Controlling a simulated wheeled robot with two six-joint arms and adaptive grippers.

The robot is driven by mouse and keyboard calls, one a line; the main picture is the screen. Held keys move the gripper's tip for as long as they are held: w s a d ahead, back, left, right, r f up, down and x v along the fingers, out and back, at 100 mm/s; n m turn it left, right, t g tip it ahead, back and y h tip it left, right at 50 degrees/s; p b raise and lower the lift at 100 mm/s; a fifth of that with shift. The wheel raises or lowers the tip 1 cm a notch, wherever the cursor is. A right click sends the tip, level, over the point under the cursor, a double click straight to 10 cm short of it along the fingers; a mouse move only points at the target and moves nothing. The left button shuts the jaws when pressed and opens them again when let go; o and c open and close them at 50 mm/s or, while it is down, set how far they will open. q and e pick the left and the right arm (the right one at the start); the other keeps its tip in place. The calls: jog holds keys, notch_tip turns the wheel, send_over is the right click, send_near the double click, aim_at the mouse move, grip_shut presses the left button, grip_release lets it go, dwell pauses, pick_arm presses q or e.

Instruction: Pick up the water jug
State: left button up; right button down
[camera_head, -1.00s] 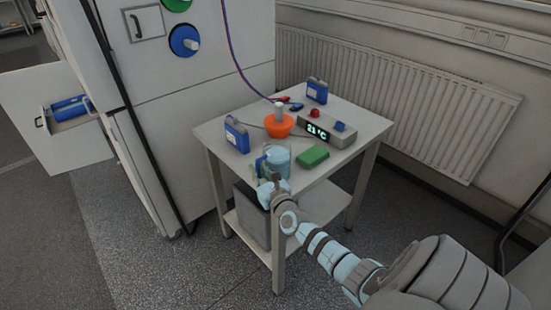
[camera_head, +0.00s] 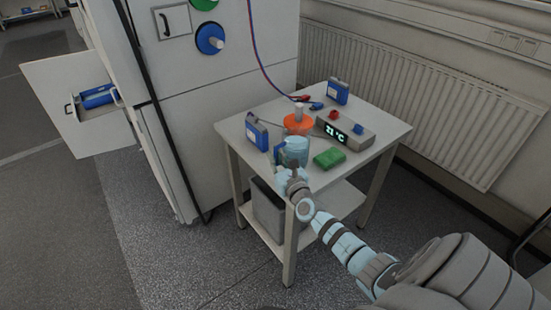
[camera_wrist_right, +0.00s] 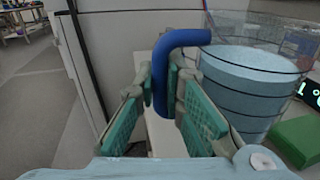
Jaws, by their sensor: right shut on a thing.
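The water jug (camera_head: 293,152) is a clear vessel with light blue water, upright at the near edge of the small table. It also shows in the right wrist view (camera_wrist_right: 250,85). Its blue handle (camera_wrist_right: 160,78) stands between the two green finger pads of my right gripper (camera_wrist_right: 163,110), which is shut on it. In the head view my right gripper (camera_head: 283,166) reaches the jug from the near side. Whether a gap lies under the jug is hard to tell. My left gripper is out of view.
The table (camera_head: 378,146) also holds a green block (camera_head: 329,158), an orange-topped vessel (camera_head: 298,123), a temperature display box (camera_head: 345,132) and blue containers (camera_head: 257,133) (camera_head: 337,91). A cabinet (camera_head: 200,130) stands left, a radiator (camera_head: 420,105) behind.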

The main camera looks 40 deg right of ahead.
notch_tip(320, 180, up, 13)
jog(key=p, duration=1)
jog(key=shift+f, duration=0.1)
jog(key=shift+r+p, duration=0.85)
